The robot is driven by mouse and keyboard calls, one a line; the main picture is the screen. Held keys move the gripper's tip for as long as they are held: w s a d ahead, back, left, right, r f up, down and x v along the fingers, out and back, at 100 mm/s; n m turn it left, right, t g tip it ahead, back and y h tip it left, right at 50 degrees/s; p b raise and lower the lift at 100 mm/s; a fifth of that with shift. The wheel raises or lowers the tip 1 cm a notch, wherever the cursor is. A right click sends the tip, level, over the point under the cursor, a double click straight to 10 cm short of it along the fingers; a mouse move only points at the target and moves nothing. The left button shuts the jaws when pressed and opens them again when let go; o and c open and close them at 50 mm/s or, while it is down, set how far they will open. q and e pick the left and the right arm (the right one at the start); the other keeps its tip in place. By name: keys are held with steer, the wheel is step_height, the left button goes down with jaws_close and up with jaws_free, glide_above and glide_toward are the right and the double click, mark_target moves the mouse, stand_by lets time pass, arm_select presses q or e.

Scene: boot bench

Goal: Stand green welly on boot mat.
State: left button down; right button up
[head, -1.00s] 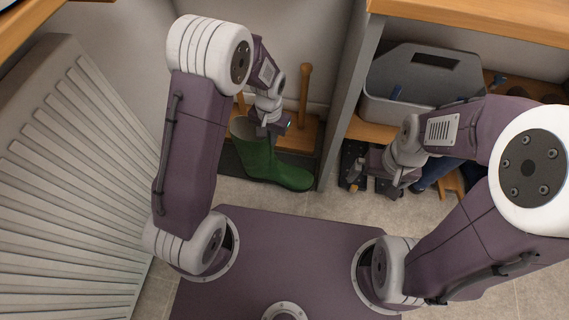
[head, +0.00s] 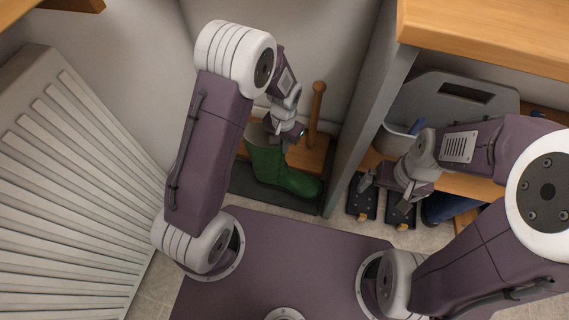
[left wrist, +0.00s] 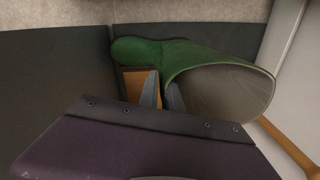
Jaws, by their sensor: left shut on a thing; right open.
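The green welly (head: 268,165) stands roughly upright in the head view, over the dark boot mat (head: 243,190), toe to the right. I cannot tell whether its sole touches the mat. My left gripper (head: 285,143) is shut on the welly at its upper shaft. In the left wrist view the welly (left wrist: 200,62) has its open top towards the camera, with the gripper fingers (left wrist: 162,92) at the rim; the dark mat (left wrist: 55,75) is beyond it. My right gripper (head: 385,194) is open and empty, in front of the shelf unit at right.
A wooden rod (head: 316,112) stands behind the welly, by a wooden board (head: 312,155). A grey upright panel (head: 365,130) is close on the right. A grey caddy (head: 435,90) sits on the shelf. A radiator (head: 80,190) is at left.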

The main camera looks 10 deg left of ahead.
mark_target(283, 157)
arm_select(q)
step_height(283, 157, down, 5)
steer(key=b, duration=0.2)
steer(key=shift+f+b, duration=0.2)
steer(key=shift+b, duration=0.2)
steer(key=shift+r, duration=0.15)
steer(key=c, duration=1.5)
jaws_free()
step_height(283, 157, up, 12)
steer(key=p, duration=0.9)
steer(key=s+a+r+n, duration=0.1)
steer(key=s+a+r, duration=0.1)
steer(key=s, duration=0.2)
steer(key=s+a+r+n, duration=0.1)
steer(key=s+a+r, duration=0.1)
steer(key=s+r, duration=0.1)
steer(key=s+a+r+n+t, duration=0.1)
steer(key=s+r, duration=0.1)
steer(key=s, duration=0.4)
steer(key=shift+s+a+r+h, duration=0.1)
steer(key=shift+a+r+h, duration=0.2)
steer(key=shift+a, duration=0.1)
